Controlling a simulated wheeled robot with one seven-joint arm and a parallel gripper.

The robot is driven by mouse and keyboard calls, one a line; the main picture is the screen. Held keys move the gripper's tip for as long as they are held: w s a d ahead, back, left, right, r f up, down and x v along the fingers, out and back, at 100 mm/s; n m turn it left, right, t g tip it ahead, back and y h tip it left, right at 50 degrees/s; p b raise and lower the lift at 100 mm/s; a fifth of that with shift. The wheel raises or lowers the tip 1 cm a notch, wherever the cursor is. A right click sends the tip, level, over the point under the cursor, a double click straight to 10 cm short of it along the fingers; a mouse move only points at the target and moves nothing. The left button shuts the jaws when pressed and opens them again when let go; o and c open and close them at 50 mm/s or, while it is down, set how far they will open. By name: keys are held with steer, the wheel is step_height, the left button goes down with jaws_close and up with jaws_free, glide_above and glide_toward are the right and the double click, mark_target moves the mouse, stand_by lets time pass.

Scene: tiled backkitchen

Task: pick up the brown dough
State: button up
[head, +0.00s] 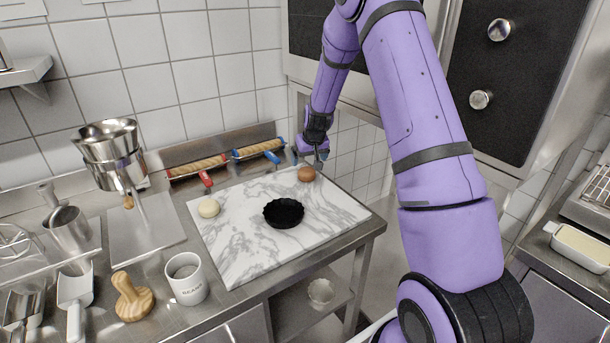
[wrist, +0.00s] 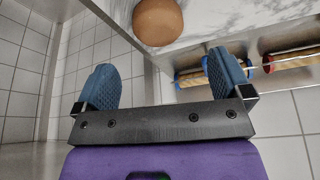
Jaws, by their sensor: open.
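The brown dough (head: 306,174) is a small round ball on the marble board (head: 243,252), close to its far right corner. In the wrist view the brown dough (wrist: 157,22) shows at the top middle, beyond my fingertips and between their lines. My gripper (head: 318,160) is at the board's far right corner, just beside the dough in the head view. In the wrist view my gripper (wrist: 160,80) has its two blue pads wide apart with nothing between them. The dough appears apart from both pads.
A pale dough ball (head: 208,208) and a black fluted tin (head: 284,213) sit on the board. Two rolling pins with red handles (head: 205,178) and blue handles (head: 271,156) lie behind it, near the tiled wall. A white mug (head: 187,279) stands at the front left.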

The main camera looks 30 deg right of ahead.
mark_target(306, 174)
steer(key=shift+x, duration=3.65)
steer(key=c, duration=1)
steer(key=shift+r, duration=0.1)
steer(key=shift+c, duration=0.2)
